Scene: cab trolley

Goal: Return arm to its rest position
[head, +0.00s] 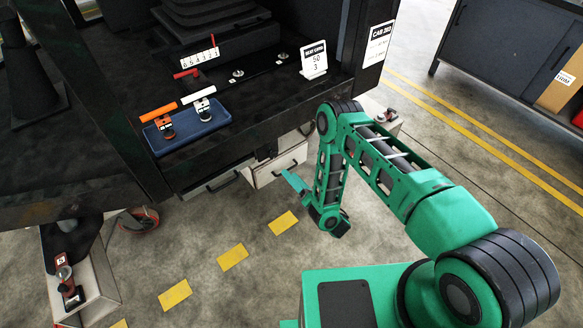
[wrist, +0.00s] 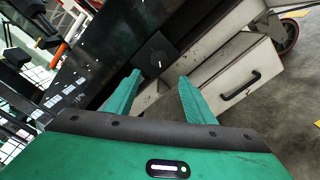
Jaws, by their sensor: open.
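My green arm reaches forward from the lower right in the head view and bends down at its elbow. My gripper (head: 293,182) hangs low in front of the dark cab (head: 115,130), with its fingers toward the upper left. In the wrist view both green fingers of my gripper (wrist: 160,79) stand apart with nothing between them. They point toward the cab's dark side and a pale drawer box (wrist: 245,65) with a black handle. I see no contact with either. In the head view part of the gripper is hidden by its own wrist.
A blue tray (head: 206,126) on the cab ledge holds an orange-handled and a white-handled piece. A white sign (head: 314,60) stands to its right. A dark cabinet (head: 500,45) is at the upper right. Floor with yellow marks (head: 233,257) is clear left of my arm.

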